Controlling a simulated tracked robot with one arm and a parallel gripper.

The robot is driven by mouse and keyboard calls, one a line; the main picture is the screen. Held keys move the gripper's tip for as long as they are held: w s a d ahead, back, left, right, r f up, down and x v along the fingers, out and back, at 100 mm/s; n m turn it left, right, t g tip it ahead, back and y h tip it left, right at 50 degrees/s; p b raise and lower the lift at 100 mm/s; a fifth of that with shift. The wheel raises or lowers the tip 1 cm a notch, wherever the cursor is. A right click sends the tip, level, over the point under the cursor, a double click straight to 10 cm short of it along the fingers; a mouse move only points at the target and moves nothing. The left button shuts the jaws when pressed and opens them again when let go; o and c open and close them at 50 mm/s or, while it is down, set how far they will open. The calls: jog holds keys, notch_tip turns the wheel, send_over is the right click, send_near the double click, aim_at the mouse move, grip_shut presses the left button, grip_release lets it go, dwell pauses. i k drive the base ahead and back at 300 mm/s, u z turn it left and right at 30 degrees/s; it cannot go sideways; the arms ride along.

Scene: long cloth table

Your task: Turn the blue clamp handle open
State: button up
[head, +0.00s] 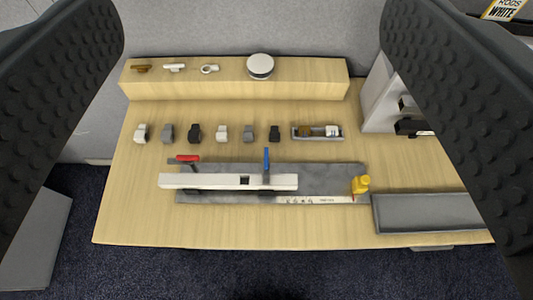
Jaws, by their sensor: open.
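The blue clamp handle (266,160) stands roughly upright at the back edge of a long white bar (228,181), right of the bar's middle. A red clamp handle (188,158) shows near the bar's left end and looks turned sideways. The bar lies on a grey plate (335,178) on the wooden table. My gripper (255,150) is open, its two dark ribbed fingers large at the left and right edges of the view. It is empty and apart from the blue handle, which lies far off between the fingers.
A row of small blocks (195,134) and a small tray (317,138) lie behind the bar. A yellow bottle (361,185) stands at the plate's right end. A grey tray (420,226) is at the front right. A wooden shelf (200,91) runs along the back.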

aim_at(265, 164)
jog(key=k, duration=1.15)
jog(key=z, duration=0.6)
jog(key=i, duration=1.85)
jog(key=u, duration=0.6)
